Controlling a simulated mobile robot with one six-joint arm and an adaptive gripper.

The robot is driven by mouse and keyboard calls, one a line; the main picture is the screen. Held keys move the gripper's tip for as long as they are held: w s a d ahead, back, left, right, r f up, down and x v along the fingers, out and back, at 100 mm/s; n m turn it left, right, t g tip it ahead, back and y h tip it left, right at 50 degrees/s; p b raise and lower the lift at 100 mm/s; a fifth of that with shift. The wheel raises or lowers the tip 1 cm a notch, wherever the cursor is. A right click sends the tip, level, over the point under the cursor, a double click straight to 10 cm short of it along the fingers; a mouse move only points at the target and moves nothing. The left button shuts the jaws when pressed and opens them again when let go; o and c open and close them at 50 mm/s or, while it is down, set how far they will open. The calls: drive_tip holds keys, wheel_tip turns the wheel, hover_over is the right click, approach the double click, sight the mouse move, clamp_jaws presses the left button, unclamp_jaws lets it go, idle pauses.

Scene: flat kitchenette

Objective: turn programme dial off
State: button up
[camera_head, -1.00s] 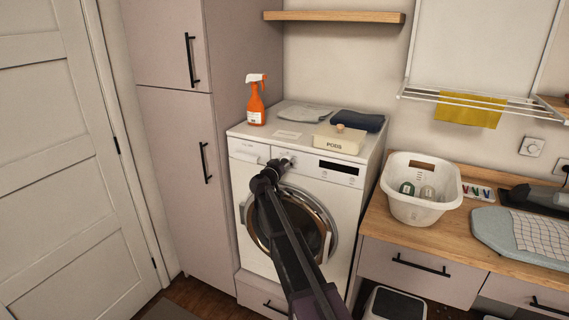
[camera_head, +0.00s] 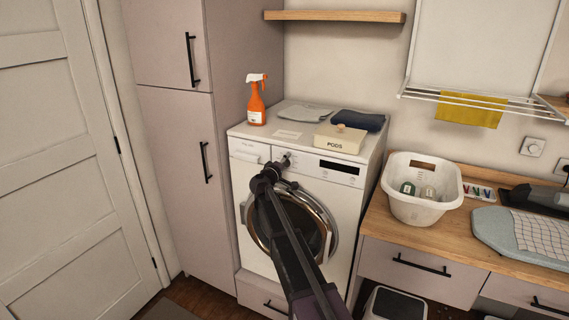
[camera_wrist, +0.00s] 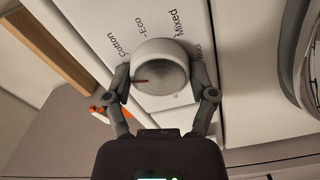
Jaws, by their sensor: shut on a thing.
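The programme dial (camera_wrist: 160,68) is a round pale knob with a dark red pointer mark on the front of the washing machine (camera_head: 260,198).
The round door (camera_head: 328,232) is below the panel, behind my arm. On the machine's top stand an orange spray bottle (camera_head: 256,103), a PODS box (camera_head: 340,139) and folded cloths (camera_head: 358,120). A white basket (camera_head: 421,205) is on the counter at right.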

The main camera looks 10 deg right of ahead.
drive_tip(key=shift+w+n, duration=0.1)
drive_tip(key=shift+n, duration=1)
drive_tip(key=o, duration=1)
drive_tip(key=shift+o, duration=0.2)
drive_tip(key=v, duration=1.2)
drive_tip(key=shift+r, duration=0.1)
